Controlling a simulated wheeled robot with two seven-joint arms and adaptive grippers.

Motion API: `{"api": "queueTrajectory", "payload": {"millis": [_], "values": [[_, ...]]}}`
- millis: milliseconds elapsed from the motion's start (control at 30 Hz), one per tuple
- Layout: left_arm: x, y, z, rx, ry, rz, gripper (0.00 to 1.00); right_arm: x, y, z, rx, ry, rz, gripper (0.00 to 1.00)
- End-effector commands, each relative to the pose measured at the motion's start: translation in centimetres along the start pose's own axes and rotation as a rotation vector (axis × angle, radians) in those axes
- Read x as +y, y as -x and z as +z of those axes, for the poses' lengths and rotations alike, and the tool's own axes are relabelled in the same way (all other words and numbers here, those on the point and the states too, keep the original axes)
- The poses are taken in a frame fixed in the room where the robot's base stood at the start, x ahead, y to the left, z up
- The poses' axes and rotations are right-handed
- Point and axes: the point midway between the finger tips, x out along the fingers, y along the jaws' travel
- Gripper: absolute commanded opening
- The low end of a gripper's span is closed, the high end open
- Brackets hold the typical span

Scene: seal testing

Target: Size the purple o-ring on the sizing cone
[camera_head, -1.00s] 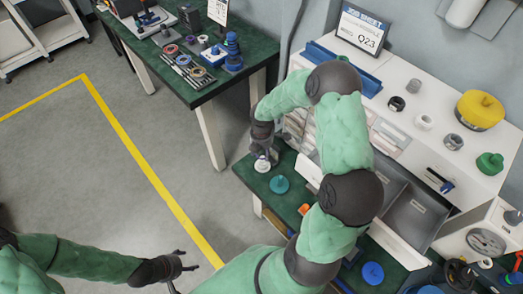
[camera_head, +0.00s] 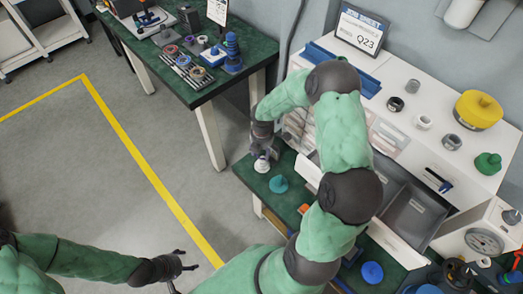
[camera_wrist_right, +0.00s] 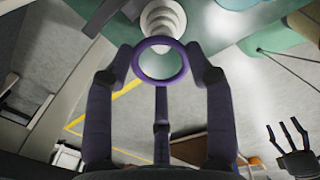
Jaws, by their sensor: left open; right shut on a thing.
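The purple o-ring (camera_wrist_right: 160,79) is gripped between the fingertips of my right gripper (camera_wrist_right: 161,70), its opening facing the camera. The white stepped sizing cone (camera_wrist_right: 163,18) is just beyond the ring in the right wrist view, its narrow end by the ring's upper edge. I cannot tell whether the ring touches the cone. In the head view the cone (camera_head: 261,166) stands on the green bench top, with my right gripper (camera_head: 264,152) right above it. The ring is too small to make out there. My left gripper (camera_head: 184,262) is open and empty over the floor.
A teal knobbed piece (camera_head: 278,184) stands close to the cone on the bench. White drawers and grey bins (camera_head: 410,211) lie to the right. A second green table (camera_head: 205,92) with several rings and tools is at the back left.

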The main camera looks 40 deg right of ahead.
Motion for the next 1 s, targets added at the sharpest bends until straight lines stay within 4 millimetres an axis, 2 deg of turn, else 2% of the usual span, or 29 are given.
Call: {"api": "queueTrajectory", "payload": {"millis": [367, 1000], "values": [[-0.1, -0.1, 0.0, 0.000, 0.000, 0.000, 0.67, 0.0, -0.2, 0.0, 0.000, 0.000, 0.000, 0.42], [-0.4, -1.1, 0.0, 0.000, 0.000, 0.000, 0.67, -0.1, -1.9, 0.0, 0.000, -0.001, 0.000, 0.42]]}}
